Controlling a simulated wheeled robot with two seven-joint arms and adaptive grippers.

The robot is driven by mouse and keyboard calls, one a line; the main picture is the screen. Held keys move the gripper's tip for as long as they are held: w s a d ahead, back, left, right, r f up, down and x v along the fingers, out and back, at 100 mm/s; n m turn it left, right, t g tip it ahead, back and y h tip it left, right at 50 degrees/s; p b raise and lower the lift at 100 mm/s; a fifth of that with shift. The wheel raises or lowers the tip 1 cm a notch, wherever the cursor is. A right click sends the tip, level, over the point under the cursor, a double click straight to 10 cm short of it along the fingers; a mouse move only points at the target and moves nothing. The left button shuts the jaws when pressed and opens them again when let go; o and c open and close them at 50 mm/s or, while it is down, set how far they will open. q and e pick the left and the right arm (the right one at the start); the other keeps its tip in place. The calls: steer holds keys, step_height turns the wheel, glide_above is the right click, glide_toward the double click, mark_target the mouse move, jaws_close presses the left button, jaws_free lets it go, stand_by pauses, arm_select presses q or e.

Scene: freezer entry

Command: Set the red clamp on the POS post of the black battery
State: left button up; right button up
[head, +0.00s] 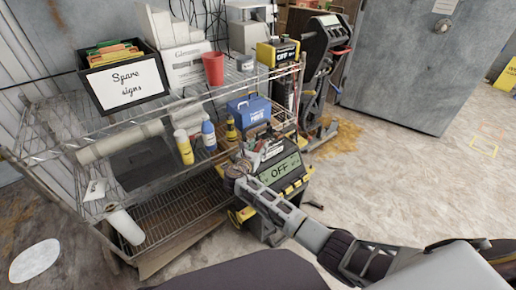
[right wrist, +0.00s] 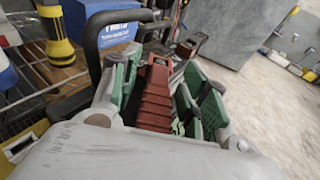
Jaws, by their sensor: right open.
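The clamp's ribbed red body points away from the wrist. I cannot tell whether the pads touch it. My left gripper is not in view.
A wire shelf (head: 160,225) stands left of the unit, with yellow and blue bottles (head: 184,147), a blue box (head: 249,112) and a red cup (head: 213,68). A black handle (right wrist: 92,45) rises close to the fingers' left. Open floor (head: 400,180) lies to the right.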

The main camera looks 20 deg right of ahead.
steer(key=v, duration=1.2)
stand_by(1.1)
